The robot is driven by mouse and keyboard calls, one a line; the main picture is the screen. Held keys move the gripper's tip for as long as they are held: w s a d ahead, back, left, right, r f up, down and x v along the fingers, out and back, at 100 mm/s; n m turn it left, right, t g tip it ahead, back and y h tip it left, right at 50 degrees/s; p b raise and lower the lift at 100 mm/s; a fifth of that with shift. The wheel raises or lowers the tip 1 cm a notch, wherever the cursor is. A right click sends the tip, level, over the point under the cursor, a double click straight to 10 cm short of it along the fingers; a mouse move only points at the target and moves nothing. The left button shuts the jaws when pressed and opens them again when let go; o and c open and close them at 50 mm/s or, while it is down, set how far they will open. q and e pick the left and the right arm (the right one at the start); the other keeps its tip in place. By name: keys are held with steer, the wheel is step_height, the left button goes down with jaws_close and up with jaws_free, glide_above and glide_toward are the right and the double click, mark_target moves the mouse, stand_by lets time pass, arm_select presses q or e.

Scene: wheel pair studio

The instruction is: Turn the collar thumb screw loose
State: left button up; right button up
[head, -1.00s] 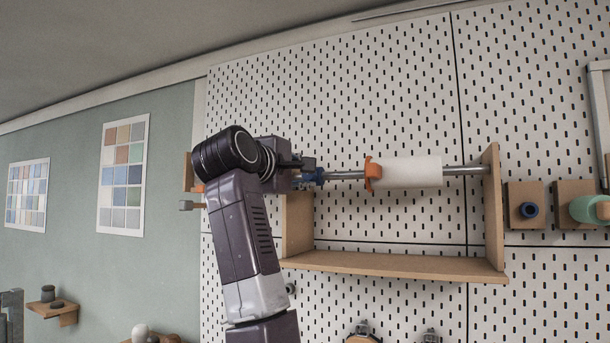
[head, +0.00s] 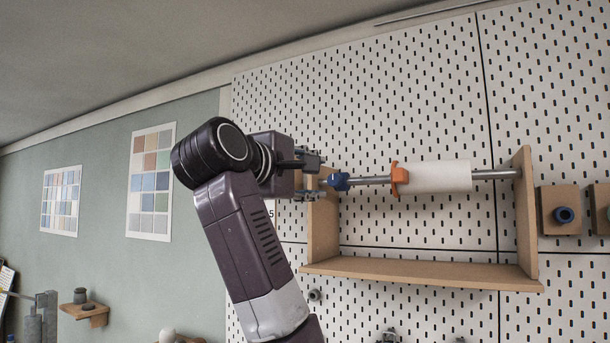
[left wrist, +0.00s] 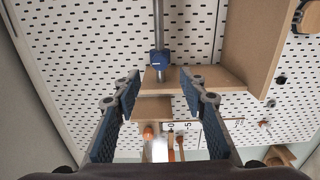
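A blue collar (head: 340,181) sits on the metal rod (head: 370,180) near its left end; it also shows in the left wrist view (left wrist: 159,63). I cannot make out its thumb screw separately. My left gripper (head: 314,177) is just left of the collar, apart from it. In the left wrist view its two fingers (left wrist: 159,88) are spread wide with nothing between them, and the collar lies beyond the tips. A white roll (head: 440,177) with an orange piece (head: 399,180) at its left end is on the same rod. My right gripper is not in view.
A wooden shelf frame (head: 420,272) carries the rod against the white pegboard (head: 390,110). Its left side panel (head: 323,230) is close to my left gripper. The space above the rod is clear.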

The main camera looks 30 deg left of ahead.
arm_select(q)
steer(key=s, duration=0.4)
steer(key=shift+d, duration=0.15)
stand_by(0.6)
